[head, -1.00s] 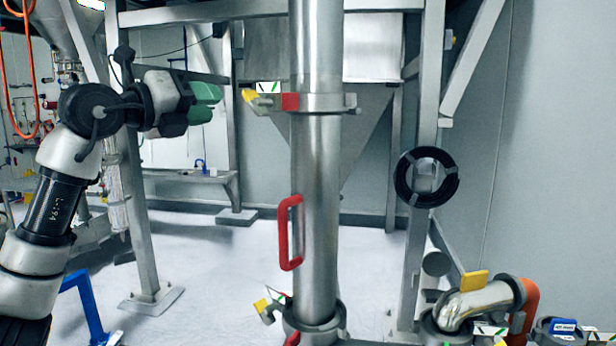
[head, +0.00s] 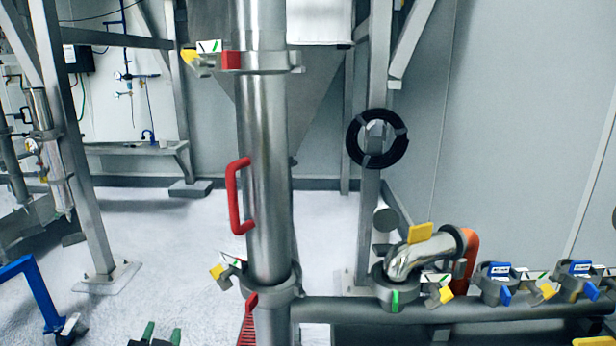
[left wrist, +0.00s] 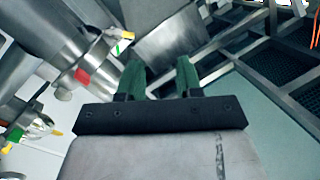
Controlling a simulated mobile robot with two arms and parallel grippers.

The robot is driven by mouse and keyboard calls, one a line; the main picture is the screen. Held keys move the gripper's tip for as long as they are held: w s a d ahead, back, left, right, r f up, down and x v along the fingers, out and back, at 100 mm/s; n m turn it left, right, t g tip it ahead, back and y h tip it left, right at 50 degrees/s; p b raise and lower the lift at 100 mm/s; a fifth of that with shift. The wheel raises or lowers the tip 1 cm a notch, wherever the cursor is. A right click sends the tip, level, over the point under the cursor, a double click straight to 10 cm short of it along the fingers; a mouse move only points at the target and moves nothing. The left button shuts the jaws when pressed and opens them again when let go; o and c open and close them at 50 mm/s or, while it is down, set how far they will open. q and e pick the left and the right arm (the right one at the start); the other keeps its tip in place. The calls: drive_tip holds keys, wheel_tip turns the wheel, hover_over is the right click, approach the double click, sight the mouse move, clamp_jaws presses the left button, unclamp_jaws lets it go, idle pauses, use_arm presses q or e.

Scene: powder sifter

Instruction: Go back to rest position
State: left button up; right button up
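My left gripper (head: 163,335) shows at the bottom edge of the head view, low and left of the steel pipe. Only its green fingertips and a bit of black body are seen there. In the left wrist view its two green fingers (left wrist: 161,80) stand apart with nothing between them, so it is open and empty. The upright steel pipe (head: 264,130) with a red handle (head: 236,196) stands in the middle of the head view, apart from the gripper. My right gripper is not in view.
Clamps with yellow levers, including an upper clamp (head: 265,61) and a lower clamp (head: 266,287), circle the pipe. A horizontal pipe (head: 500,308) with several fittings runs along the lower right. A blue bracket (head: 35,290) is at lower left. Pale floor (head: 160,235) lies open behind.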

use_arm(q)
drive_tip(key=s+d+f+n+g+h, duration=0.1)
drive_tip(key=s+d+f+g+h, duration=0.1)
drive_tip(key=s+f+g, duration=0.85)
drive_tip(key=s+d+f+g+h, duration=0.25)
drive_tip(key=s+f, duration=0.55)
drive_tip(key=s, duration=0.7)
wheel_tip(320, 180, down, 25)
drive_tip(key=g, duration=0.2)
drive_tip(key=s+a+f+g, duration=0.1)
drive_tip(key=s+a+f, duration=0.2)
drive_tip(key=s+f, duration=1.3)
drive_tip(key=shift+s+f+y, duration=0.25)
drive_tip(key=shift+f+y, duration=0.2)
drive_tip(key=shift+f, duration=0.05)
drive_tip(key=shift+o, duration=0.2)
